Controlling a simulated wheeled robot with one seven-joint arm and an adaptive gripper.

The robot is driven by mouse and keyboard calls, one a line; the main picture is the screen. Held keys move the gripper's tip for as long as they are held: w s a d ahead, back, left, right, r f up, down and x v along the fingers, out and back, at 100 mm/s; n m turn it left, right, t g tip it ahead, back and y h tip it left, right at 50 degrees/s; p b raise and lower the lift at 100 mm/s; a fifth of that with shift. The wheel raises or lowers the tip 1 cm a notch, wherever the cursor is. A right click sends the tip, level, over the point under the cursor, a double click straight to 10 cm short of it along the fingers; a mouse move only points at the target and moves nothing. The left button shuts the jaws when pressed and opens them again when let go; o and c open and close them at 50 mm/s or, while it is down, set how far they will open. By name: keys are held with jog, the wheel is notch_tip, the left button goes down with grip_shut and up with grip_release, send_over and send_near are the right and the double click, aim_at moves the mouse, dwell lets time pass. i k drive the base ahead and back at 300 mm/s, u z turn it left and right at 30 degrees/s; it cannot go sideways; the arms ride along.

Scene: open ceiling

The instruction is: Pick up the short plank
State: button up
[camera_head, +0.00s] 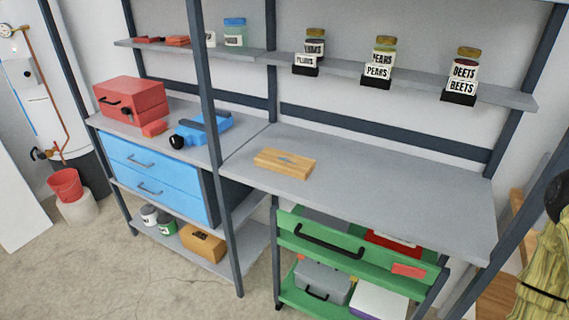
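A short wooden plank (284,164), light brown with a small bluish mark on its top, lies flat on the grey workbench top (400,205). It sits toward the left part of the right-hand bench section, near the front edge. Nothing touches or covers it. My gripper is not in view.
A dark post (214,150) stands left of the plank. A blue tool (203,130) and a red toolbox (131,100) sit on the left bench. Labelled jars (380,62) line the shelf above. A green cart (350,262) stands below. The bench right of the plank is clear.

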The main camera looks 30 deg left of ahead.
aim_at(284, 163)
jog(key=z, duration=2.65)
jog(key=k, duration=2.2)
jog(key=u, duration=2.55)
